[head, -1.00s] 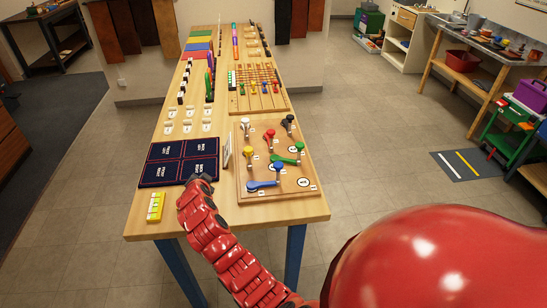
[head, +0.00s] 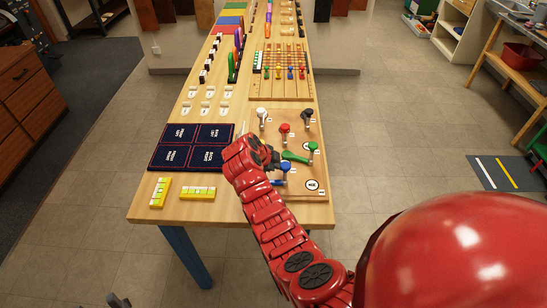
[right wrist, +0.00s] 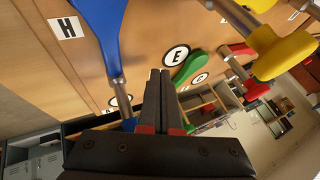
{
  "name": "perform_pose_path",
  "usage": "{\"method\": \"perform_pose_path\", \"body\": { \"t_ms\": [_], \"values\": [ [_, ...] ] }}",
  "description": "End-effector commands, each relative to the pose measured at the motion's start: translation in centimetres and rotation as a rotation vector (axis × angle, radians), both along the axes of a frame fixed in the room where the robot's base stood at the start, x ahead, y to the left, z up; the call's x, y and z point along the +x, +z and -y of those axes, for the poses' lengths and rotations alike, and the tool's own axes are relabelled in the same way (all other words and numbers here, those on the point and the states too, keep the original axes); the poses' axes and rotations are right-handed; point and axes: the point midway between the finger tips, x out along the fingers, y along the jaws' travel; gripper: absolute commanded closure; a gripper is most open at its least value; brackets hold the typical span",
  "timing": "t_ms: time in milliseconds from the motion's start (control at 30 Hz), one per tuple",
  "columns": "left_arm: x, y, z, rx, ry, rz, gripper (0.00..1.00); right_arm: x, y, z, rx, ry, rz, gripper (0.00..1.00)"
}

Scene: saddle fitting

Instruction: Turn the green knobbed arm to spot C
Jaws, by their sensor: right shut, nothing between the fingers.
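The green knobbed arm (head: 297,156) lies on the wooden board (head: 300,205), its knob toward the right; it also shows behind my fingers in the right wrist view (right wrist: 187,68). My right gripper (head: 272,157) is over the board's left part, left of the green arm. In the right wrist view its fingers (right wrist: 161,90) are shut and empty, between the blue arm (right wrist: 103,30) and the yellow knob (right wrist: 285,52). Contact with the green arm cannot be told. Round spots E (right wrist: 177,55) and G (right wrist: 199,78) show; spot C is not readable. A dark tip at the lower left may be my left gripper (head: 118,300).
White (head: 262,113), red (head: 285,129), black (head: 307,113) and blue (head: 285,167) knobbed arms crowd the board. A dark mat (head: 190,147) and yellow blocks (head: 198,193) lie to the left. A bead rack (head: 281,75) stands behind.

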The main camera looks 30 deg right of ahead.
Motion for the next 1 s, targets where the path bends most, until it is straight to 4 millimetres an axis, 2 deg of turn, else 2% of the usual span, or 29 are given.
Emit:
{"method": "perform_pose_path", "body": {
  "t_ms": [133,367,600,1000],
  "values": [
    [0.0,1.4,0.0,0.000,0.000,0.000,0.50,0.3,-1.3,1.2,0.001,0.000,0.000,1.00],
    [0.0,2.2,0.0,0.000,0.000,0.000,0.50,1.9,-1.1,2.2,0.002,0.002,0.004,1.00],
    [0.0,2.3,0.0,0.000,0.000,0.000,0.50,2.9,-1.4,3.2,0.000,-0.002,0.002,1.00],
    [0.0,2.4,0.0,0.000,0.000,0.000,0.50,3.5,-1.4,3.5,0.000,0.003,0.004,1.00]
  ]
}}
